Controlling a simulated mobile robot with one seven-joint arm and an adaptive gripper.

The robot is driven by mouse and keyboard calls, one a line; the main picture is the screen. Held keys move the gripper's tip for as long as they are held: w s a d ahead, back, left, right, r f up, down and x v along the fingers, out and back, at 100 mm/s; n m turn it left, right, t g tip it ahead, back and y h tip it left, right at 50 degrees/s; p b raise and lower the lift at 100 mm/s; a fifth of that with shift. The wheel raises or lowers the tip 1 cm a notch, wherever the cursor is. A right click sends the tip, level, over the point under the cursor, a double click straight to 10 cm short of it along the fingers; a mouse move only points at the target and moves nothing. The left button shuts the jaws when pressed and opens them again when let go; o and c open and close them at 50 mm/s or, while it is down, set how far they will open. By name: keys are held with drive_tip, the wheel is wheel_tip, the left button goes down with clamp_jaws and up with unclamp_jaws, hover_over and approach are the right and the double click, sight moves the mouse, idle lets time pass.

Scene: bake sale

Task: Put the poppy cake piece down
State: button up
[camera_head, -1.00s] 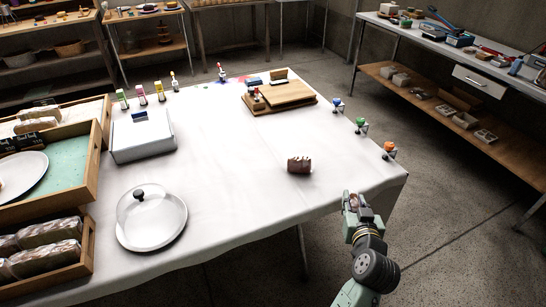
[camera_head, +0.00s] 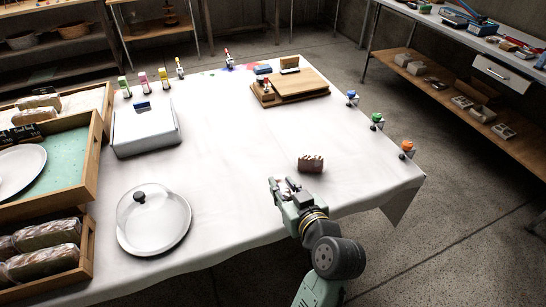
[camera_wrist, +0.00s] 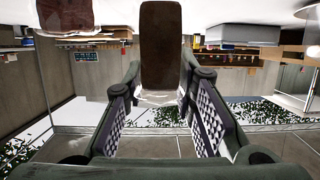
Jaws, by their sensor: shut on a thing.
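My gripper (camera_head: 284,187) is over the near edge of the white-covered table (camera_head: 235,150). In the wrist view its two checkered fingers (camera_wrist: 166,115) are shut on the poppy cake piece (camera_wrist: 162,45), a dark brown slab with greyish sides. In the head view the held piece is small and mostly hidden by the gripper. Another brown cake piece (camera_head: 311,164) lies on the table just beyond the gripper, apart from it.
A plate with a clear dome (camera_head: 153,218) stands front left, a white box (camera_head: 146,130) behind it. Wooden crates (camera_head: 88,190) line the left side. A wooden board (camera_head: 300,84) lies at the back. The table's middle is clear.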

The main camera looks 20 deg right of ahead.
sight(281, 176)
drive_tip(key=w+b, duration=0.1)
drive_tip(key=b, duration=0.1)
drive_tip(key=w+f+b, duration=0.1)
drive_tip(key=w+b, duration=0.1)
drive_tip(key=b, duration=0.1)
drive_tip(key=w+d+b, duration=0.1)
drive_tip(key=b, duration=0.2)
drive_tip(key=shift+w+f, duration=0.2)
drive_tip(key=shift+w, duration=0.15)
drive_tip(key=w+p, duration=0.1)
drive_tip(key=w, duration=0.2)
drive_tip(key=w+d+p, duration=0.1)
drive_tip(key=w, duration=0.2)
drive_tip(key=w+d+p, duration=0.1)
drive_tip(key=w, duration=0.3)
drive_tip(key=shift+w+d, duration=0.1)
drive_tip(key=shift+d, duration=0.05)
drive_tip(key=shift+w+f, duration=0.1)
drive_tip(key=shift+f, duration=0.05)
drive_tip(key=shift+f+p, duration=0.5)
drive_tip(key=shift+f, duration=1.2)
drive_tip(key=shift+f, duration=0.1)
drive_tip(key=o, duration=0.7)
